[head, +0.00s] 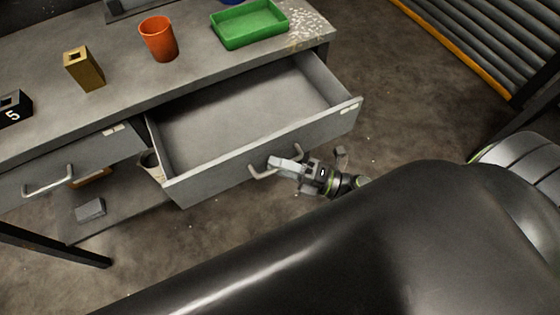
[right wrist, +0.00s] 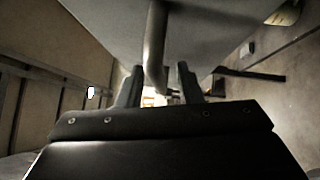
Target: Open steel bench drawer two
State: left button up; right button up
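The grey steel bench (head: 200,60) has two front drawers in view. The right-hand drawer (head: 265,145) is pulled well out, and its inside is empty. A small label is on its front, too small to read. Its bar handle (head: 262,172) also shows in the right wrist view (right wrist: 156,45). My right gripper (head: 285,163) is at this handle. In the right wrist view its two fingers (right wrist: 160,85) stand on either side of the bar, with a gap visible, so it looks open around it. The left-hand drawer (head: 75,165) looks shut. My left gripper is not in view.
On the bench top stand an orange cup (head: 158,39), a green tray (head: 248,24), a brass-coloured block (head: 84,69) and a black block marked 5 (head: 14,107). A lower shelf (head: 125,208) holds a small grey box (head: 90,210). Floor right of the drawer is clear.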

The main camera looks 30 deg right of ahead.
jog(key=shift+d, duration=0.1)
